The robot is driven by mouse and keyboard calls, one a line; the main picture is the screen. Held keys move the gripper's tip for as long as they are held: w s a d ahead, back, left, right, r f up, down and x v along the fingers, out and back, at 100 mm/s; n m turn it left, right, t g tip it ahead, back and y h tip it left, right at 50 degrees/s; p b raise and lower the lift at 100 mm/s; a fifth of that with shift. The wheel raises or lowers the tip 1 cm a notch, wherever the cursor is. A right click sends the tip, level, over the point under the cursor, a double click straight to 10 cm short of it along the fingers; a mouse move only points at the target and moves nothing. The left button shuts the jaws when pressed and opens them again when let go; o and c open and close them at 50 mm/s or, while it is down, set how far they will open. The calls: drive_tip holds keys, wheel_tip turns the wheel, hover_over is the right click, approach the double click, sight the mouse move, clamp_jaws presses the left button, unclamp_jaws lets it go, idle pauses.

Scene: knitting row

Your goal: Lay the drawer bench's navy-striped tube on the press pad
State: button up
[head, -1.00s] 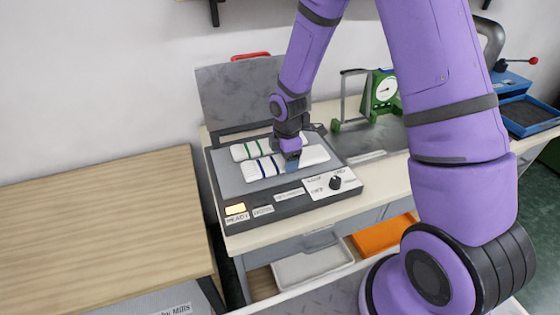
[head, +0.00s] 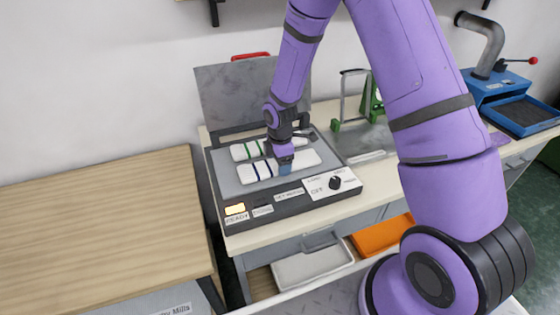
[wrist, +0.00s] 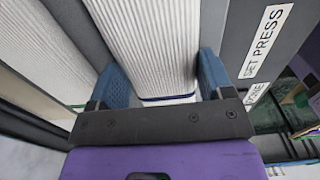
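The navy-striped tube (head: 298,163) is white and ribbed with dark blue bands near its left end. It lies flat on or just above the grey press pad (head: 223,179), in front of the green-striped tube (head: 240,152) and roughly parallel to it. My gripper (head: 285,168) reaches down over its middle. In the wrist view, the blue fingers of my gripper (wrist: 166,82) are close against both sides of the navy-striped tube (wrist: 155,40). A navy band shows by the palm. Whether the tube's underside touches the pad is hidden.
The press's raised grey lid (head: 235,95) stands behind the pad. A control panel with a black knob (head: 335,183) and a lit lamp (head: 235,209) runs along its front. A bare wooden table (head: 95,220) is at left. White (head: 312,264) and orange (head: 382,235) trays sit below.

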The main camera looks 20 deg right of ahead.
drive_tip(key=o, duration=0.4)
drive_tip(key=shift+r, duration=0.1)
drive_tip(key=s+d+r+m+t, duration=0.1)
drive_tip(key=s+r+m, duration=0.1)
drive_tip(key=r, duration=0.9)
drive_tip(key=s+d+r+m, duration=0.1)
drive_tip(key=s+r+m, duration=0.1)
drive_tip(key=r, duration=0.9)
drive_tip(key=s+d+r+m+t, duration=0.2)
drive_tip(key=s+r+m, duration=0.5)
drive_tip(key=s, duration=0.5)
drive_tip(key=s+d+r+m+t, duration=0.2)
drive_tip(key=s+d+r+m, duration=0.1)
drive_tip(key=s+r+m, duration=0.4)
drive_tip(key=shift+s+r, duration=1.75)
drive_tip(key=shift+s, duration=1.4)
